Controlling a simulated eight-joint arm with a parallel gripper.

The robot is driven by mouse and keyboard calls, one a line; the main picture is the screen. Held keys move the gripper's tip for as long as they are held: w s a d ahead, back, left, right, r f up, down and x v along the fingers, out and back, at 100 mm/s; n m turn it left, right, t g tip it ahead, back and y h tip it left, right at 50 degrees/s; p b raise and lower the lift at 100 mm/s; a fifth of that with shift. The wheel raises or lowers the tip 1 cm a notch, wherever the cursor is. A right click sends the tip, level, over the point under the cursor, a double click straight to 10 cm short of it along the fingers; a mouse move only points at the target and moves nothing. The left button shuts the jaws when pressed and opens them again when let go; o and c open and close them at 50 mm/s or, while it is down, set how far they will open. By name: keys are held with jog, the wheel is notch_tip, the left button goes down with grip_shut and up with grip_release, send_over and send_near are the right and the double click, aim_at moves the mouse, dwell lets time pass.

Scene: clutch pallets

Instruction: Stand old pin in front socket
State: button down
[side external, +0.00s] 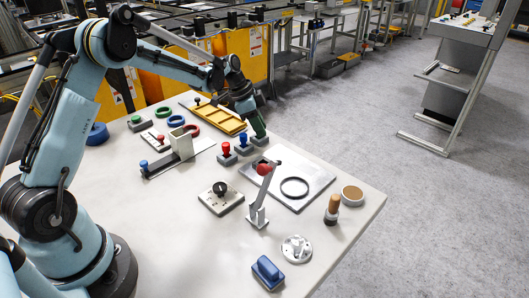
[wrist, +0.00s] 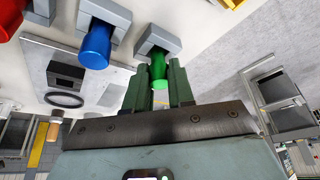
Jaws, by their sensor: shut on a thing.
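My gripper (side external: 259,130) points down at the far side of the table; in the wrist view its dark green fingers (wrist: 160,85) are shut on a bright green pin (wrist: 158,66). The pin's other end is at a grey socket block (wrist: 162,38); I cannot tell how deeply it sits. Beside it, a blue pin (side external: 243,138) and a red pin (side external: 226,148) stand in similar grey blocks, both also in the wrist view, blue (wrist: 95,48) and red (wrist: 10,18). No visible mark shows which pin is the old one. The fingers hide part of the green pin.
A grey plate (side external: 314,178) with a black ring (side external: 294,187) lies right of the pins. A red-knobbed lever (side external: 264,170) stands upright before it. A yellow tray (side external: 213,117) lies behind.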

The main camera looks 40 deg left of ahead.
jog(key=shift+f, duration=0.15)
jog(key=c, duration=1)
grip_release()
jog(key=shift+o, duration=0.2)
jog(key=v, duration=1.2)
jog(key=s+d+r+n+t+y, duration=0.15)
jog(key=s+d+r+n, duration=0.25)
jog(key=s+d, duration=0.5)
jog(key=s+d+f+n+t, duration=0.1)
jog(key=s+n, duration=0.1)
jog(key=s, duration=0.3)
jog(key=s+d+f+n+t+y, duration=0.1)
jog(key=s+d+f+n, duration=0.1)
jog(key=s, duration=0.4)
jog(key=shift+s+d+f+n, duration=0.15)
jog(key=shift+d+f+n, duration=0.15)
jog(key=shift+n, duration=0.2)
jog(key=shift+t+y, duration=0.25)
